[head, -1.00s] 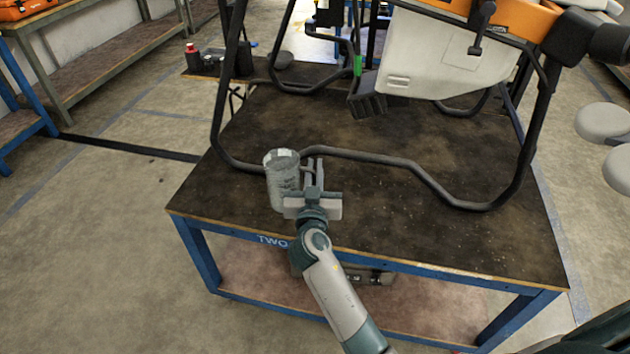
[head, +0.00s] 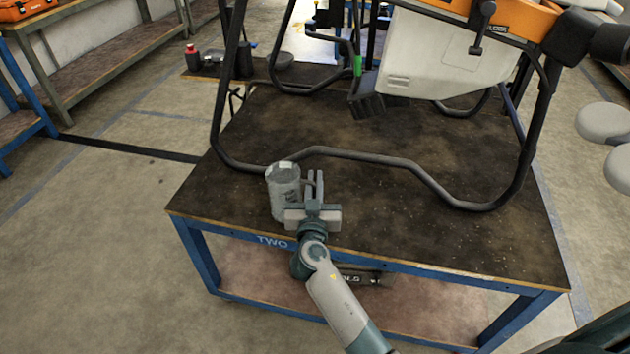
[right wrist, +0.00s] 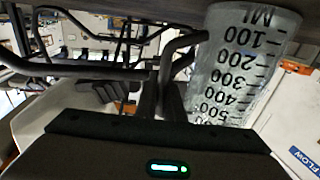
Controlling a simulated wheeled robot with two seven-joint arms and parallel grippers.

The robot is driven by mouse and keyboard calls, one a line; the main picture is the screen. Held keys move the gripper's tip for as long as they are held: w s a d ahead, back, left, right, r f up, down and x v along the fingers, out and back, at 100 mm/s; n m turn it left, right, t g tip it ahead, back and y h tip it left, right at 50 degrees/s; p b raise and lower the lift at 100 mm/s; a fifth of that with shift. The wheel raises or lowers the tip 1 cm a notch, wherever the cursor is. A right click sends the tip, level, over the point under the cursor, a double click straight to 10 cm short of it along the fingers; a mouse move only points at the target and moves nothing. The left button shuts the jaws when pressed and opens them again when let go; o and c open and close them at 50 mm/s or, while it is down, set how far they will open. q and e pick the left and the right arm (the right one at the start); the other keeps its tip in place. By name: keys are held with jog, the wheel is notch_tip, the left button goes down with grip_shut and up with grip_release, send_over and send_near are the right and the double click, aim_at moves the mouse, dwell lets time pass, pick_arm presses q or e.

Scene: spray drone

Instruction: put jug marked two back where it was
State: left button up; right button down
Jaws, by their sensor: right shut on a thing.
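The jug (head: 284,194) is a clear measuring jug near the front left edge of the dark table. My right gripper (head: 314,184) is beside it, on its right, shut on its handle. In the right wrist view, the jug (right wrist: 243,65) shows upside down with black ML marks from 100 to 500, and the gripper (right wrist: 165,95) is at its dark handle. The jug looks upright. I cannot tell whether its base touches the table. No number two is readable on the jug. My left gripper is out of view.
The table (head: 235,205) has "TWO" on its front edge. The drone's black landing frame (head: 390,160) runs just behind the jug, and its white tank (head: 440,65) hangs above. A red-capped bottle (head: 192,58) stands at the back left. The tabletop right of the gripper is clear.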

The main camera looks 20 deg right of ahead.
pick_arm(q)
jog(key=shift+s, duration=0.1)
pick_arm(e)
jog(key=c, duration=1.9)
grip_release()
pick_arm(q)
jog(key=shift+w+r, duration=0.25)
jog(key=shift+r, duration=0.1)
pick_arm(e)
jog(key=shift+o, duration=0.2)
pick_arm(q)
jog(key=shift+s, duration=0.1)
pick_arm(e)
jog(key=shift+s+a+f, duration=0.1)
jog(key=shift+s+a, duration=0.2)
jog(key=shift+s, duration=0.25)
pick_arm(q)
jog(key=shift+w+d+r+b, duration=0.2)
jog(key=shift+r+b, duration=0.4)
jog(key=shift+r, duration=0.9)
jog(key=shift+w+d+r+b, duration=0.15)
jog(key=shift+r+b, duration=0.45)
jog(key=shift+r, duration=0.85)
pick_arm(e)
jog(key=v, duration=1)
jog(key=shift+s, duration=0.35)
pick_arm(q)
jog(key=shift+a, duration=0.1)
pick_arm(e)
jog(key=shift+a, duration=0.1)
